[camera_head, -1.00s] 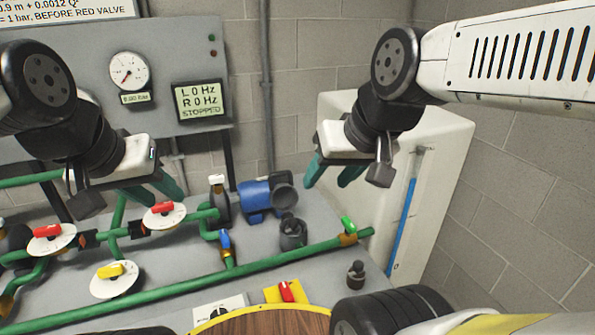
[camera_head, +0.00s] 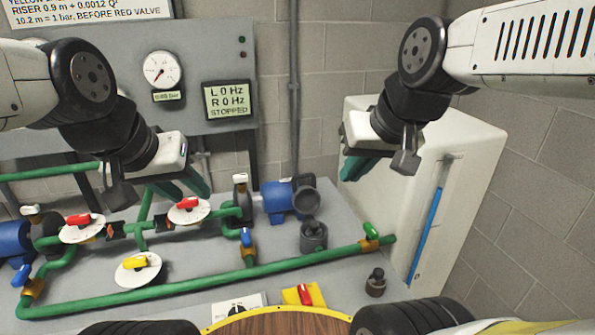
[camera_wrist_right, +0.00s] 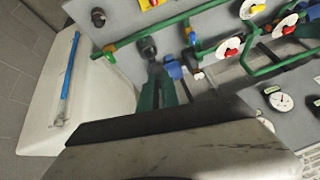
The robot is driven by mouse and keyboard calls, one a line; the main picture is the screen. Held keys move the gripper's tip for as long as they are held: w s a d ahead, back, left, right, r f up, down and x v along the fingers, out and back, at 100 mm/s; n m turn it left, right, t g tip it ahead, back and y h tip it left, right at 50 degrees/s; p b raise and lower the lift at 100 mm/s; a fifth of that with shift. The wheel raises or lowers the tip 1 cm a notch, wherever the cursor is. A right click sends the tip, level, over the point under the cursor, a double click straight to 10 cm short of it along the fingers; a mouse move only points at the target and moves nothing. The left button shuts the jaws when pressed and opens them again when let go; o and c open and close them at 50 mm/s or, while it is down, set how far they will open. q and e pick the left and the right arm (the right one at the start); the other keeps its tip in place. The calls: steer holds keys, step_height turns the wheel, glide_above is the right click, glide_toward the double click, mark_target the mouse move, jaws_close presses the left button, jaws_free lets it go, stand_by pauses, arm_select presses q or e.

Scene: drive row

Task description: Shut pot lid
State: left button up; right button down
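A small dark grey pot (camera_head: 313,237) stands on the grey bench, right of centre in the head view. A dark round piece (camera_head: 306,201) shows just above and behind it, in front of the blue pump motor's end; it looks like the lid tilted up, open. The pot also shows in the right wrist view (camera_wrist_right: 147,46). My right gripper (camera_head: 357,170) hangs above and right of the pot, its teal fingers apart and empty; they also show in the right wrist view (camera_wrist_right: 160,92). My left gripper (camera_head: 185,187) is left of the pot, above the pipes, open and empty.
Green pipes with red (camera_head: 78,221), yellow (camera_head: 135,263) and blue (camera_head: 246,238) valve handles cover the bench. A blue motor (camera_head: 276,197) is close behind the pot. A small dark knob (camera_head: 376,282) stands to its right, before a white cabinet (camera_head: 460,170).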

steer(key=w+a+r+g, duration=0.1)
steer(key=w+r+g, duration=0.1)
steer(key=w, duration=2)
steer(key=w+a+f+n+g+h, duration=0.15)
steer(key=w+f, duration=0.45)
steer(key=w, duration=0.6)
steer(key=w+a+f, duration=0.1)
steer(key=w+f, duration=0.2)
steer(key=f, duration=0.3)
steer(key=w+a+f, duration=0.1)
steer(key=w+f, duration=0.2)
steer(key=f, duration=0.4)
steer(key=w+a+f, duration=0.1)
steer(key=w+f, duration=0.2)
steer(key=f, duration=0.3)
steer(key=shift+w+a+f, duration=0.15)
steer(key=shift+w+f, duration=0.05)
steer(key=shift+w, duration=0.15)
steer(key=shift+s+d+r, duration=0.1)
steer(key=shift+s+r, duration=0.05)
steer(key=shift+s, duration=0.5)
steer(key=shift+s+d+r, duration=0.15)
steer(key=shift+s, duration=0.45)
steer(key=shift+s+d+r, duration=0.1)
steer(key=shift+s+r, duration=0.05)
steer(key=shift+s, duration=0.5)
steer(key=shift+s, duration=0.1)
